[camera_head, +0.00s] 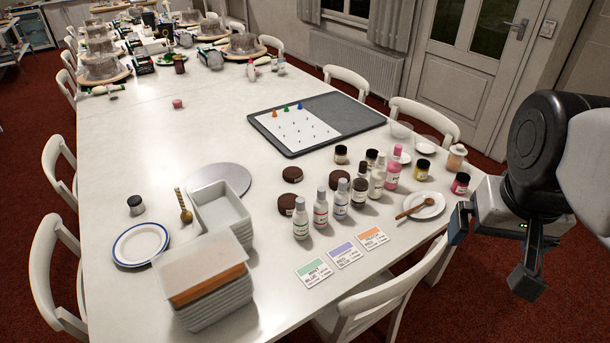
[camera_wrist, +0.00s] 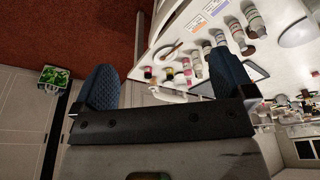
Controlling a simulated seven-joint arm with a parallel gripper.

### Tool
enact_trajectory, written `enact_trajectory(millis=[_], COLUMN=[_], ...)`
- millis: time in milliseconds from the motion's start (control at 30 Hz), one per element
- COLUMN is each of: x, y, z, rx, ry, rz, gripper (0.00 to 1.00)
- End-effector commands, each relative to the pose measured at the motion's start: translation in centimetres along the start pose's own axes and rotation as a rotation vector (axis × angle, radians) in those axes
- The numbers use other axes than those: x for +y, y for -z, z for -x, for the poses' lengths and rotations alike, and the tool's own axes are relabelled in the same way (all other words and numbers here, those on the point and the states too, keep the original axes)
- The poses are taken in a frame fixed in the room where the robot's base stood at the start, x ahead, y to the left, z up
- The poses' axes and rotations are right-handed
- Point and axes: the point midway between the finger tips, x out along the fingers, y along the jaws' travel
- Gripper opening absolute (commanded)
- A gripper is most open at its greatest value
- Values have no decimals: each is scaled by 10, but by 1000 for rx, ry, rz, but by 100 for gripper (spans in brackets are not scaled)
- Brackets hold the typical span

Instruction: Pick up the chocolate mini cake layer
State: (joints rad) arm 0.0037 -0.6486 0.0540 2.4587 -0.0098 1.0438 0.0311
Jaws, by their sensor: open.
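Several dark brown round pieces that look like chocolate mini cake layers lie on the white table: one at the back left (camera_head: 292,174), one at the front left (camera_head: 287,204), and one partly behind the bottles (camera_head: 340,180). I cannot tell them apart by type. My gripper (camera_head: 492,254) is open and empty, off the table's right side and well away from the brown pieces. Its two fingers also show in the wrist view (camera_wrist: 166,85), spread wide with nothing between them.
Several bottles (camera_head: 321,207) stand close to the brown pieces. A saucer with a wooden spoon (camera_head: 433,209) lies toward my gripper. A silver disc (camera_head: 232,173), white trays (camera_head: 222,205), colour cards (camera_head: 314,272) and a dark tray (camera_head: 350,108) surround them. The table's middle left is clear.

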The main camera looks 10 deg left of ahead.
Motion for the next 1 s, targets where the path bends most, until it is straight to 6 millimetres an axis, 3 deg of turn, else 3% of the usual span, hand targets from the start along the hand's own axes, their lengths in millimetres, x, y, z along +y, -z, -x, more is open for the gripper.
enact_trajectory(millis=[367, 667, 1000], x=[-21, -60, -120], y=[54, 130, 214], z=[8, 16, 11], rx=[-29, -67, -111], ry=[10, 14, 4], rz=[-107, -273, -465], gripper=[100, 100, 100])
